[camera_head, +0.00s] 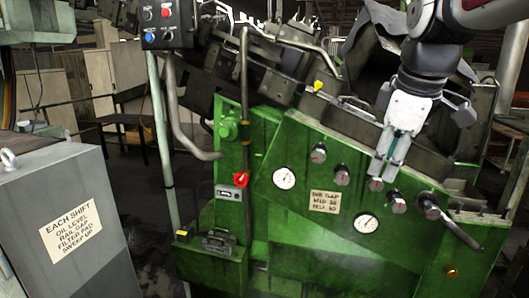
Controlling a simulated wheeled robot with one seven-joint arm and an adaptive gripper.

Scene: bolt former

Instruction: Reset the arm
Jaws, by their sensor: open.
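My arm comes in from the top right, and my gripper (383,174) hangs pointing down in front of the green machine panel (300,230). Its white body has two pale fingers, which are open with a narrow gap, and nothing shows between them. The fingertips appear just above a dark-capped knob (375,184) in the picture. I cannot tell whether they touch it or stand apart from it.
The panel carries two white gauges (285,178), several knobs, a red switch (240,178) and a lever (450,222) at the right. A control box (165,22) hangs upper left on a pole. A grey cabinet (100,262) stands lower left. Dark floor shows between cabinet and machine.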

